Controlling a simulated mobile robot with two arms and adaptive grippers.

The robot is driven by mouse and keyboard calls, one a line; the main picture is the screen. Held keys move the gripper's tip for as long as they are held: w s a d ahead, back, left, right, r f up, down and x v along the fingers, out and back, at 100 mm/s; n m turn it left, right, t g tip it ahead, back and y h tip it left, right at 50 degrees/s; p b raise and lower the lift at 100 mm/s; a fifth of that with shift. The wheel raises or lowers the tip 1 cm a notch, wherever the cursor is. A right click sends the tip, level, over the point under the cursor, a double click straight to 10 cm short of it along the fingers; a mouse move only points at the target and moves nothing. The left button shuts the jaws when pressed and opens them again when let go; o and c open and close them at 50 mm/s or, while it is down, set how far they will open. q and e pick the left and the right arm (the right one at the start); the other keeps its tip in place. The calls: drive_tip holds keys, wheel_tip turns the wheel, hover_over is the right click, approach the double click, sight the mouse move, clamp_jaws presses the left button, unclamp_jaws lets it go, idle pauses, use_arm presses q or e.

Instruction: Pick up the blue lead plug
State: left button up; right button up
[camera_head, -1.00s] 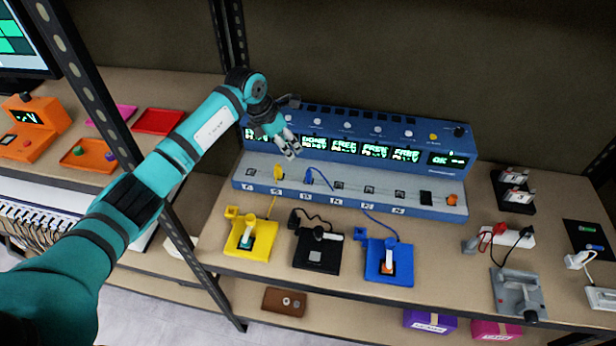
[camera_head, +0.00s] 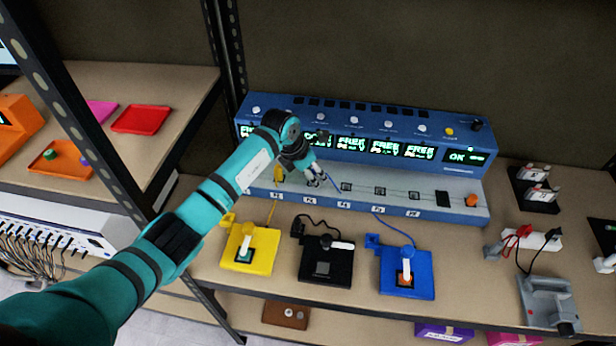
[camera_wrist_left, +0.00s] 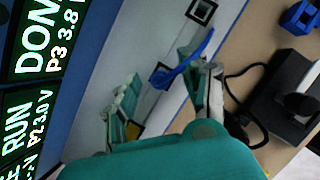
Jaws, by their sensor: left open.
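The blue lead plug (camera_wrist_left: 163,76) sits in the sloping front panel of the blue console (camera_head: 465,205); its blue cable trails off to the right. In the head view the plug is mostly hidden by my left gripper (camera_head: 315,178), with only blue cable showing beside it. In the left wrist view my left gripper (camera_wrist_left: 165,95) is open, its fingers on either side of the plug; the blue lead passes close to one finger. I cannot tell whether they touch. My right gripper is not in view.
A yellow plug (camera_head: 279,173) stands in the panel just left of my gripper. Yellow (camera_head: 235,262), black (camera_head: 313,268) and blue (camera_head: 420,285) stations stand in front. Lit displays line the console behind. A shelf post (camera_head: 75,120) rises left of my arm.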

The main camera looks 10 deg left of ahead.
use_arm(q)
drive_tip(key=shift+w+f, duration=0.25)
drive_tip(key=shift+f, duration=0.25)
drive_tip(key=shift+w, duration=0.1)
drive_tip(key=shift+r, duration=0.1)
drive_tip(key=shift+s+d+r, duration=0.15)
drive_tip(key=shift+s+r, duration=0.05)
drive_tip(key=shift+s, duration=0.1)
drive_tip(key=c, duration=0.3)
drive_tip(key=shift+c, duration=1.3)
drive_tip(key=shift+w+f, duration=0.1)
drive_tip(key=shift+f, duration=0.05)
clamp_jaws()
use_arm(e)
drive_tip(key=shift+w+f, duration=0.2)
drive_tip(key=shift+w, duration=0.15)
